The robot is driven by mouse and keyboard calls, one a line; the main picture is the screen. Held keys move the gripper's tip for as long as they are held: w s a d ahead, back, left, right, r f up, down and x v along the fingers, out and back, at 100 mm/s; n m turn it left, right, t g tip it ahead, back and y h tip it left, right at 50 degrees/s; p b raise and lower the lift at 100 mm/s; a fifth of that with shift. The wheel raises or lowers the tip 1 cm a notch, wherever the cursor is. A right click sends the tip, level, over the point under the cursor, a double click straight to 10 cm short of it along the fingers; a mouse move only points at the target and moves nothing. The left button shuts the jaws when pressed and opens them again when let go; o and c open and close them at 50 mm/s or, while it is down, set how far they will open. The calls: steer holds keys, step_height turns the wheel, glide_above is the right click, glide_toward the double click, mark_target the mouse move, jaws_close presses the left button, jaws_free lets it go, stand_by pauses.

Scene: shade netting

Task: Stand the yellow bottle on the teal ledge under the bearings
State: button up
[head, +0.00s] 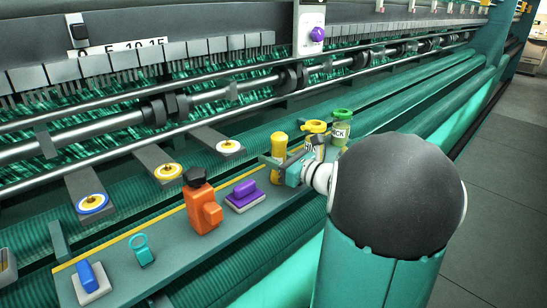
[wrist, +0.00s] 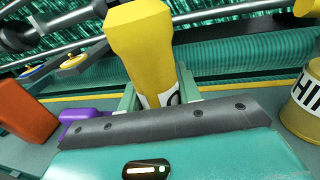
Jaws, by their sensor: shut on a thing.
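The yellow bottle (head: 277,147) stands roughly upright near the back edge of the grey-green shelf in the head view. It is large in the wrist view (wrist: 143,45), with part of a white label showing low down. My gripper (head: 285,168) is shut on it, with a teal finger on each side in the wrist view (wrist: 158,98). Its base is hidden, so I cannot tell whether it touches the shelf. A teal ribbed ledge (head: 125,180) runs behind the shelf, below the dark shafts and their black bearings (head: 290,77).
The shelf (head: 170,252) holds an orange bottle (head: 203,207), a purple-handled block (head: 245,195), a teal ring piece (head: 142,250) and a blue-handled block (head: 90,280). Yellow-topped (head: 315,128) and green-lidded (head: 341,128) jars stand right of my gripper. Flat arms with round discs (head: 168,171) overhang the ledge.

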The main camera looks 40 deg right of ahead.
steer(key=o, duration=1.2)
steer(key=shift+f, duration=0.1)
steer(key=shift+c, duration=0.2)
steer(key=shift+s+d, duration=0.1)
steer(key=shift+s, duration=0.15)
steer(key=s+d, duration=0.2)
steer(key=s, duration=0.9)
steer(key=shift+s+r, duration=0.15)
steer(key=shift+r, duration=0.05)
